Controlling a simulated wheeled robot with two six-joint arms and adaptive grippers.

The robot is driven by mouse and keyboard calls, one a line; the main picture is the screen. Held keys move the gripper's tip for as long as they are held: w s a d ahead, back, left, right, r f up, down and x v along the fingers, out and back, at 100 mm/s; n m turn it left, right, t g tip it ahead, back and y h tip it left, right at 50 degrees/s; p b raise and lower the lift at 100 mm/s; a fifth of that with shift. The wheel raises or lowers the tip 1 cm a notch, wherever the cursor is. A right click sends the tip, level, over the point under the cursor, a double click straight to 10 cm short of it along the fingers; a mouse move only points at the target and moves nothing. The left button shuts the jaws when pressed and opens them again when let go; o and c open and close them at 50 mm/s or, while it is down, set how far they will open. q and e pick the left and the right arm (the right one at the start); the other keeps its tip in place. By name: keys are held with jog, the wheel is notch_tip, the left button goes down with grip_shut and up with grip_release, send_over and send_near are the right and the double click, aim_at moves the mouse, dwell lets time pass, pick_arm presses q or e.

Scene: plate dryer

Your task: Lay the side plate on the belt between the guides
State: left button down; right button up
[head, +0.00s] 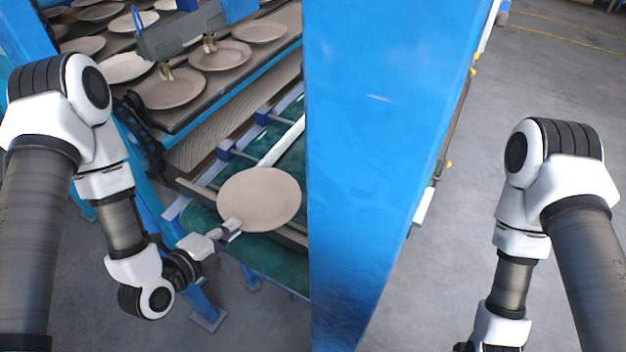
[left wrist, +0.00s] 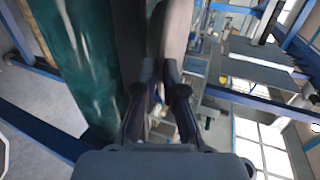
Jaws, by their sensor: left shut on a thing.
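The side plate (head: 259,198) is round and beige, and shows whole in the head view. My left gripper (head: 231,228) is shut on its near left rim and holds it over the green belt (head: 265,252). In the left wrist view the fingers (left wrist: 166,80) close on the plate (left wrist: 172,35), seen nearly edge-on, and the green belt (left wrist: 88,60) runs to the left. A pale guide rail (head: 283,145) runs along the belt behind the plate. I cannot tell whether the plate touches the belt.
A wide blue post (head: 385,120) stands right of the belt and hides its far side. A higher rack (head: 215,95) with several plates (head: 220,55) lies behind, at the upper left. Blue legs (head: 205,305) stand below the belt. Open grey floor (head: 460,240) is at the right.

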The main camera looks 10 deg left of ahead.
aim_at(278, 197)
pick_arm(q)
jog(key=w+d, duration=0.1)
jog(key=w+d+r, duration=0.1)
jog(key=shift+w, duration=0.3)
jog(key=w+d+p, duration=0.1)
jog(key=w, duration=0.2)
jog(key=w+d+f+p, duration=0.1)
jog(key=w+d, duration=0.1)
jog(key=w, duration=0.1)
jog(key=w+d+p, duration=0.1)
jog(key=w, duration=0.2)
jog(key=shift+w+d+f, duration=0.15)
jog(key=shift+d+f, duration=0.1)
jog(key=shift+d, duration=0.1)
jog(key=shift+w+d, duration=0.15)
jog(key=shift+w, duration=0.2)
jog(key=f, duration=0.1)
jog(key=f+p, duration=0.1)
jog(key=f, duration=0.1)
jog(key=shift+w+d+f+p, duration=0.15)
jog(key=shift+w+f+p, duration=0.1)
jog(key=shift+f+p, duration=0.1)
jog(key=shift+f, duration=0.15)
pick_arm(e)
jog(key=r, duration=0.4)
jog(key=shift+s+a+r, duration=0.15)
jog(key=shift+s+r, duration=0.05)
jog(key=shift+s, duration=0.1)
